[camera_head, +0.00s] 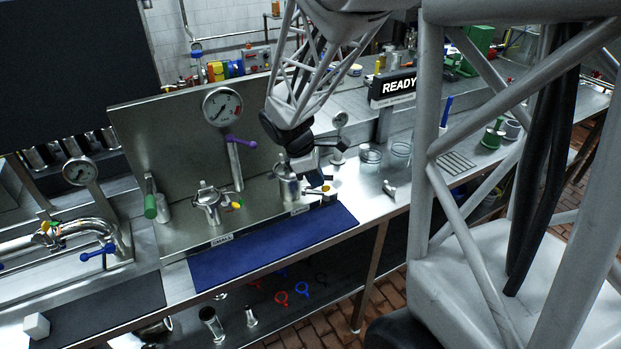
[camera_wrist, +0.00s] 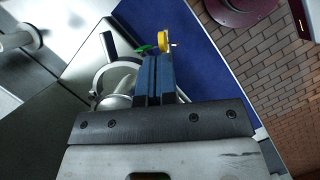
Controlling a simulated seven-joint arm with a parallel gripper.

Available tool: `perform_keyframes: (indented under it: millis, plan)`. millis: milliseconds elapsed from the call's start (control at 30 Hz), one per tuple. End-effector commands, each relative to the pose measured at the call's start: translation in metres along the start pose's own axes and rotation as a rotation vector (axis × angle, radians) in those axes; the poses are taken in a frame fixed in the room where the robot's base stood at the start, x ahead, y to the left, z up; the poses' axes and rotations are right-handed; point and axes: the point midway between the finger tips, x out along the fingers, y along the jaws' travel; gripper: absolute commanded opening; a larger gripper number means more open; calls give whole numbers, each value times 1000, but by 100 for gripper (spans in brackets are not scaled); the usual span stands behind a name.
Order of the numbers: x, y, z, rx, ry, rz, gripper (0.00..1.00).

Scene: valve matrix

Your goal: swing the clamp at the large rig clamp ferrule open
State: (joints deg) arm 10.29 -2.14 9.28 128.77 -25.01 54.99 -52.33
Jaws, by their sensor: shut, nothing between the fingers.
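The large rig clamp ferrule (camera_head: 288,188) is a grey metal fitting at the right end of the steel rig. In the wrist view its round clamp (camera_wrist: 104,82) lies left of my fingers, with a dark lever sticking up. A yellow knob (camera_wrist: 164,41) and a green piece (camera_wrist: 145,48) show at my fingertips; the yellow knob also shows in the head view (camera_head: 327,188). My gripper (camera_wrist: 154,58) is shut and empty, its blue fingers over the clamp's right side and hiding part of it. In the head view my gripper (camera_head: 314,178) is beside the ferrule. Contact cannot be told.
A smaller clamp fitting (camera_head: 208,204) stands left on the rig, below a gauge (camera_head: 222,106) with a purple handle. A blue mat (camera_head: 270,250) lies in front. Glass jars (camera_head: 371,156) stand to the right. The mat is clear.

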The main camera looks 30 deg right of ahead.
Motion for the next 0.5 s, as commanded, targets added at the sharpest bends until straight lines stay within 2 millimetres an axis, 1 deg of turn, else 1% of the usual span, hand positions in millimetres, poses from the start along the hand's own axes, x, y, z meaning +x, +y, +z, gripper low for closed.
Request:
perform_keyframes:
  millis: [233, 500]
  plan:
    - [9, 9, 22, -203, 0, 81, 0]
    - [18, 26, 43, -440, 0, 176, 0]
